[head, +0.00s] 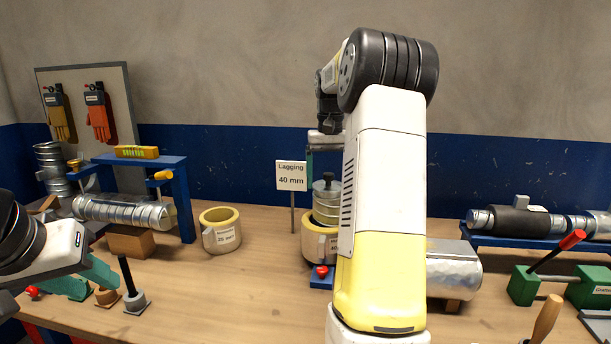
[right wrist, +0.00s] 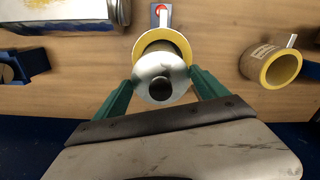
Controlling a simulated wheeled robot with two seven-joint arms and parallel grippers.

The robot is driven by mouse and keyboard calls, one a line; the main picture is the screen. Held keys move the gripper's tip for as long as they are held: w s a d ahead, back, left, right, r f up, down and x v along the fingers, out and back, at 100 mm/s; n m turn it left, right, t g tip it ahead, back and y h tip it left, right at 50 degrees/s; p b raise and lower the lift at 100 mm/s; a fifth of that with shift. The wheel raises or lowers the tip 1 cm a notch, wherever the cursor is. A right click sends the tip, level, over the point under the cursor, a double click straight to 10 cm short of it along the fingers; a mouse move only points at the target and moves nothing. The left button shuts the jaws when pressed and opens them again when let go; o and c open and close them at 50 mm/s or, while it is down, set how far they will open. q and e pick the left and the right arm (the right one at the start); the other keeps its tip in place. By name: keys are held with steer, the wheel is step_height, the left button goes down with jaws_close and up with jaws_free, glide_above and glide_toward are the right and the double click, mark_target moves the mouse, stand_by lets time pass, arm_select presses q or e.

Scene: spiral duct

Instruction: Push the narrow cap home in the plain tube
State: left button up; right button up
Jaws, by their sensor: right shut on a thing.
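A round silver cap with a dark knob (right wrist: 161,85) sits on top of a ribbed metal piece (head: 327,205), which stands in a cream lagging ring (head: 314,241) by the 40 mm sign. My right gripper (right wrist: 162,78) reaches down with its green fingers on both sides of this cap, shut on it. In the head view my right arm hides part of the ring. I cannot tell which tube is the plain one.
A ribbed duct (head: 120,211) lies under a blue frame (head: 184,205) at left. A 25 mm lagging ring (head: 220,232) stands mid-table. A smooth silver cylinder (head: 455,274) and a green tool with a red handle (head: 525,284) are at right. The front middle is clear.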

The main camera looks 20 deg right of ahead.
mark_target(329, 174)
steer(key=shift+f, duration=0.9)
steer(key=o, duration=1.4)
steer(key=shift+r, duration=3.9)
